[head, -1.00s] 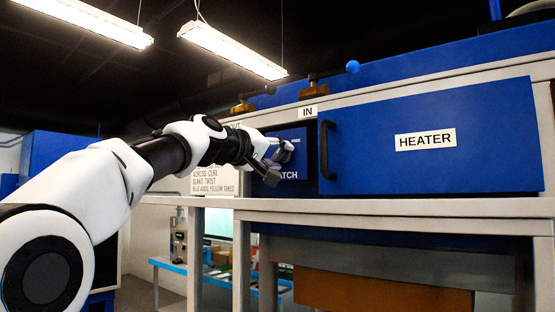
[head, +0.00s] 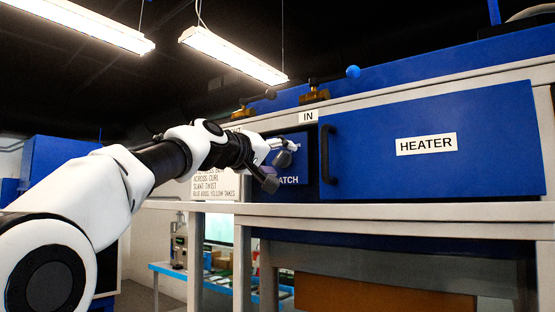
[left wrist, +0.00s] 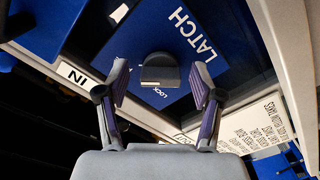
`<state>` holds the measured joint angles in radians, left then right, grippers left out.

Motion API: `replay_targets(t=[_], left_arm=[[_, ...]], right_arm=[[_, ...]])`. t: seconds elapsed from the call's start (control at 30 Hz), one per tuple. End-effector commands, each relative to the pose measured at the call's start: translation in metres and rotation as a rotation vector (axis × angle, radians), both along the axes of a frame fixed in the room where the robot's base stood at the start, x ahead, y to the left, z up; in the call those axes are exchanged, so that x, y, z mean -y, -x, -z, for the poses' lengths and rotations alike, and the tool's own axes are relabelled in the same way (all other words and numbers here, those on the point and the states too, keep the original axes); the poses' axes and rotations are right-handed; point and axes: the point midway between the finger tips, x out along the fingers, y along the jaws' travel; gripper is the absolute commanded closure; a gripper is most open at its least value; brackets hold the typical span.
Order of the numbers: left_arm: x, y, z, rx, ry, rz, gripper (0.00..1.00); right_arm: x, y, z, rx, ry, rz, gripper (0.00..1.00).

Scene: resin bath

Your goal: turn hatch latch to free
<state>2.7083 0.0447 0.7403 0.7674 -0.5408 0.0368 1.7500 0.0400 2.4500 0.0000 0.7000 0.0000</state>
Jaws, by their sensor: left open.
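The latch is a dark grey knob (left wrist: 160,72) on a blue panel marked LATCH (left wrist: 150,30), seen in the left wrist view. The word LOCK is beside the knob. My left gripper (left wrist: 158,80) is open, with one finger on each side of the knob in the picture and gaps between. I cannot tell whether the fingertips reach around it. In the head view, my left gripper (head: 278,165) is in front of the blue latch panel (head: 290,181) and hides the knob and part of the lettering. My right gripper is not in view.
A blue HEATER door (head: 440,150) with a black handle (head: 326,154) is just right of the latch panel. A pale ledge (head: 400,212) runs below. Brass fittings with dark levers (head: 314,95) stand above. A lettered sign (head: 212,188) is partly behind my arm.

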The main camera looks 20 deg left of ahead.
Motion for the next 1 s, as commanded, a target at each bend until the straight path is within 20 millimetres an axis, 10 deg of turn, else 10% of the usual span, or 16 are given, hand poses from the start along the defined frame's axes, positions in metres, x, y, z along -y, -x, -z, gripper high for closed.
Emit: replay_targets(t=[0.53,1.0], left_arm=[[-0.025,0.066,0.000,0.000,0.001,-0.001,0.33],[-0.026,0.070,0.000,0.000,0.000,0.000,0.33]], right_arm=[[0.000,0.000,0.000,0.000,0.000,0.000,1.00],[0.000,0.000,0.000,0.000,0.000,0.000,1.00]])
